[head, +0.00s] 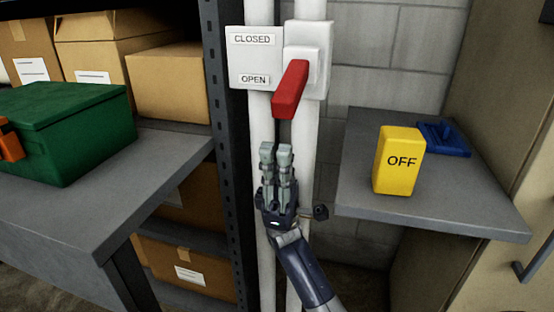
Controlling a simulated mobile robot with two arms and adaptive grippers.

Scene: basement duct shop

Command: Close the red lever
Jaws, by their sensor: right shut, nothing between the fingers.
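The red lever (291,89) sits on a white switch box (309,50) mounted on white vertical pipes. It slants down and toward me, its free end low, level with or below the OPEN label (254,79). The CLOSED label (252,39) is above that on a white plate (240,60). My right gripper (276,150) is upright just below the lever's free end, fingers together and empty. A small gap shows between the fingertips and the lever. My left gripper is not in view.
A grey shelf (430,215) on the right holds a yellow OFF block (399,160) and a blue item (444,139). A grey table (130,190) on the left bears a green toolbox (65,130). Cardboard boxes (166,85) fill a rack behind a dark post (229,150).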

